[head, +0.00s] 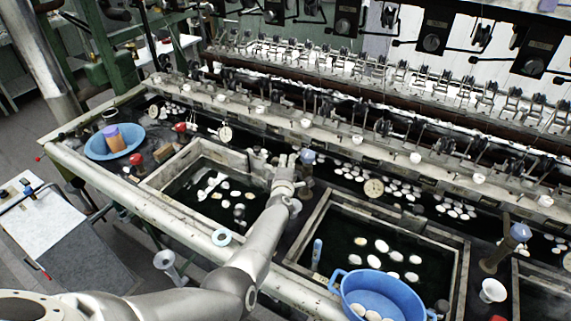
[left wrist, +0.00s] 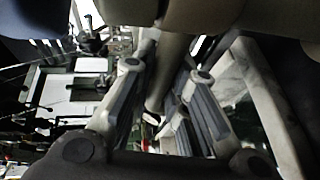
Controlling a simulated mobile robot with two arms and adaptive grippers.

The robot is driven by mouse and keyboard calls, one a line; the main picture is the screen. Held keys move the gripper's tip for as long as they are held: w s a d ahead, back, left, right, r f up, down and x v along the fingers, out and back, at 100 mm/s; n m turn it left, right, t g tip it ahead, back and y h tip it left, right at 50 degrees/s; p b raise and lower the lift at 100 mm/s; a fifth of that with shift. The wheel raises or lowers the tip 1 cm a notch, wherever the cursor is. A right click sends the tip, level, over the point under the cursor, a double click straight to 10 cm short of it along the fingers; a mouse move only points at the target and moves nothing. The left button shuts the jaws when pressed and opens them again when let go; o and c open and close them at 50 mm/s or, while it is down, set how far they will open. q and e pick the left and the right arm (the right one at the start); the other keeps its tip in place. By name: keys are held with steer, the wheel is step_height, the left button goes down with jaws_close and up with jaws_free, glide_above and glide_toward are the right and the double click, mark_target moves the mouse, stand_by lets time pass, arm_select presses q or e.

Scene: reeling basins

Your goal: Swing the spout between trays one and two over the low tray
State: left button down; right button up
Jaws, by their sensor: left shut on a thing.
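A spout with a blue cap (head: 307,157) stands on the basin between two sunken wooden-framed trays. The left tray (head: 167,171) and the right tray (head: 400,226) hold dark water with pale cocoons floating in it. I cannot tell from the picture which is the low one. My left gripper (head: 284,167) is at the spout, just left of its blue cap, and is shut on it; the arm hides part of the spout. In the left wrist view, the fingers (left wrist: 160,100) flank a pale round bar, dim and partly hidden. My right gripper is not in view.
A blue oval tub (head: 378,292) sits over the right tray's near edge. A round blue bowl (head: 93,150) stands at the far left. Another blue-capped spout (head: 520,232) stands farther right. The reeling machine's rail (head: 330,133) runs close behind the trays.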

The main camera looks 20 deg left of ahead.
arm_select(q)
steer(key=c, duration=1.4)
jaws_free()
steer(key=shift+s, duration=0.1)
steer(key=shift+a, duration=0.1)
